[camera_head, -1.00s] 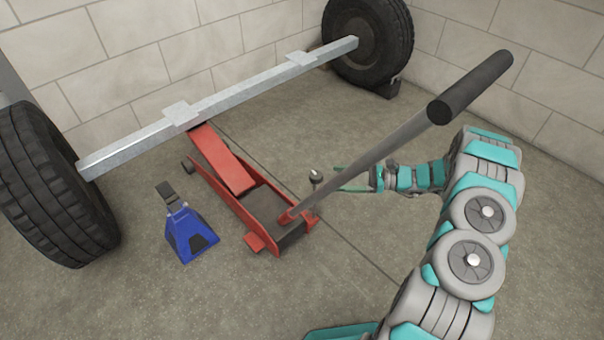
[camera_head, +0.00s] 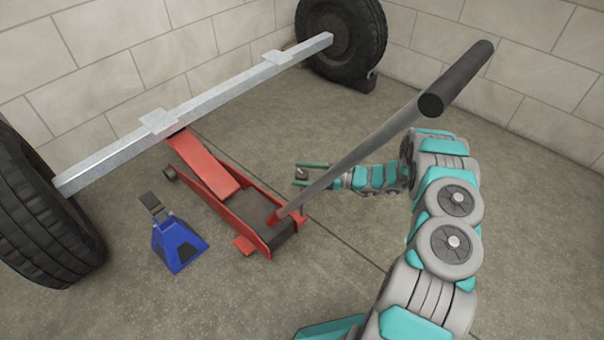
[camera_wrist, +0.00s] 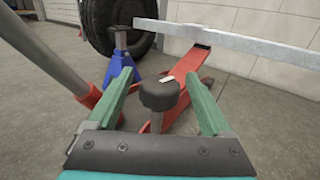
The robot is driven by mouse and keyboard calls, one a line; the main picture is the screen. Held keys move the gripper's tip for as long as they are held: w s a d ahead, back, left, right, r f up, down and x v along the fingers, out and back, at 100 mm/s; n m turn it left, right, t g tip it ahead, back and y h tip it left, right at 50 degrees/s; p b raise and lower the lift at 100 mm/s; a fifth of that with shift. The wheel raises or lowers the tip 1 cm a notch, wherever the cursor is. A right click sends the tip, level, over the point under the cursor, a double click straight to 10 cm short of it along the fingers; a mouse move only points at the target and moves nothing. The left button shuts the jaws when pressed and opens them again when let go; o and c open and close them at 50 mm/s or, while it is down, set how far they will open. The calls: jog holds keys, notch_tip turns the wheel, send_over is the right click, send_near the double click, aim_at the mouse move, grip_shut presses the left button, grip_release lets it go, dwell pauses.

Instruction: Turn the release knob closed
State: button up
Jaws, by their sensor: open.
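The release knob (camera_wrist: 158,95) is a dark round cap on a short metal stem, with a white mark on top. In the wrist view it stands upright between my two green fingers, with a gap on each side. My gripper (camera_wrist: 158,75) is open around it. In the head view my gripper (camera_head: 297,174) reaches in from the right behind the handle, and the small knob (camera_head: 302,174) shows between its fingertips. The red floor jack (camera_head: 218,178) has its lifting arm under the metal axle beam (camera_head: 215,103).
The jack's long handle (camera_head: 375,135) slants up to the right, in front of my forearm. A blue jack stand (camera_head: 178,243) stands left of the jack. Tires (camera_head: 350,35) are at both beam ends. Concrete floor right of the jack is clear.

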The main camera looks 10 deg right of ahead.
jog(key=shift+a, duration=0.1)
grip_shut()
dwell(0.7)
